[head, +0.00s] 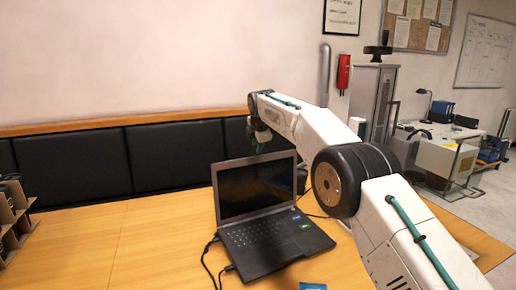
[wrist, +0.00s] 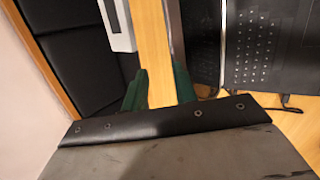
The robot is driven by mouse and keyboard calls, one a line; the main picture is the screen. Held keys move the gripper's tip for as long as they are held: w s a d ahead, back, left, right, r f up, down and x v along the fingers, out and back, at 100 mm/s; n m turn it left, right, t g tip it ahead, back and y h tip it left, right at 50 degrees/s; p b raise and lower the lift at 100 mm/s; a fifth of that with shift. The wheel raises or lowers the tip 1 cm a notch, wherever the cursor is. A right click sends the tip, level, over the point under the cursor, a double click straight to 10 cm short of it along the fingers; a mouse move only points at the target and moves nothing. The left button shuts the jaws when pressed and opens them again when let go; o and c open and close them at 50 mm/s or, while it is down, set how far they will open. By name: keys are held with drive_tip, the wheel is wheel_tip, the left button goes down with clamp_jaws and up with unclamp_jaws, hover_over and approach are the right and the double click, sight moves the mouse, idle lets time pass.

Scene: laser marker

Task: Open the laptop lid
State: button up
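The black laptop (head: 280,244) stands on the wooden table with its lid (head: 256,188) raised and leaning back, its dark screen facing me. Its keyboard is bare. The laptop's keyboard also shows in the wrist view (wrist: 252,50), at the upper right. My gripper (head: 262,149) is above and behind the lid's top edge in the head view, partly hidden by its own wrist. In the wrist view my gripper (wrist: 160,84) has its two green fingers apart, with bare table visible between them. The lid lies beside the right finger; I cannot tell whether they touch.
Black cables (head: 213,262) run from the laptop's left side across the table (head: 140,250). A blue card (head: 313,286) lies at the front. A cardboard holder (head: 12,222) stands at the far left. A black padded backrest (head: 80,165) lines the wall behind. The table's left middle is clear.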

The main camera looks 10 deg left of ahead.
idle(0.3)
drive_tip(key=v, duration=0.7)
drive_tip(key=shift+s+r, duration=0.2)
drive_tip(key=shift+r, duration=0.1)
